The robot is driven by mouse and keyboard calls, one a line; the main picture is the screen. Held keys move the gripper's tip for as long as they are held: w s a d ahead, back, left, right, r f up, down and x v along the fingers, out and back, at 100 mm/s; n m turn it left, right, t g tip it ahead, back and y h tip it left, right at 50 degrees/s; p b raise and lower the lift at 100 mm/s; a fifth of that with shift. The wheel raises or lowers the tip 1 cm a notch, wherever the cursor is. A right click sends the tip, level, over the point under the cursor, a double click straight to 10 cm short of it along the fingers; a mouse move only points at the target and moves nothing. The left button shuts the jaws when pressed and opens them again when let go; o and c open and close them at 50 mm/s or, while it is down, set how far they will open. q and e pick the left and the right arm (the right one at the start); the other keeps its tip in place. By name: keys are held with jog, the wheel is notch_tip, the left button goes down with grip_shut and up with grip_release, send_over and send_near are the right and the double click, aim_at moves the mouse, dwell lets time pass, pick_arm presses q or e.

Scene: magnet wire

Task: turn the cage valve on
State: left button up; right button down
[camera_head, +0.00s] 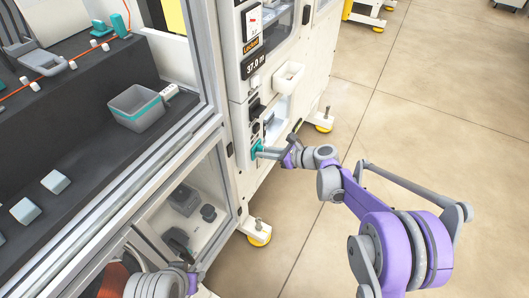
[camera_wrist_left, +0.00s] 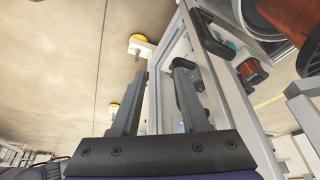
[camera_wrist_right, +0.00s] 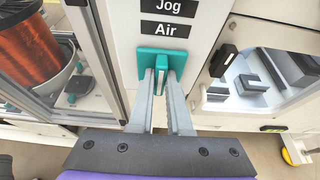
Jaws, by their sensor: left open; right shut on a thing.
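The cage valve is a teal square plate with a raised teal handle (camera_wrist_right: 161,72), below a black "Air" label (camera_wrist_right: 165,29) on the white machine panel. The handle stands upright in the right wrist view. In the head view the valve (camera_head: 257,147) shows as a small teal patch on the panel's lower part. My right gripper (camera_wrist_right: 162,84) is shut on the handle, one finger on each side; the fingertips hide part of it. My left gripper (camera_wrist_left: 160,68) is open and empty, beside the cabinet frame and low down, away from the valve.
A "Jog" label (camera_wrist_right: 168,6) sits above "Air". A white bin (camera_head: 289,76) juts from the panel above my right gripper. A copper wire spool (camera_wrist_right: 28,45) stands behind the frame at left. Open floor (camera_head: 400,130) lies to the right.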

dwell(0.3)
jog(key=c, duration=0.9)
grip_release()
jog(key=shift+o, duration=0.2)
jog(key=p+v, duration=0.2)
jog(key=v, duration=0.9)
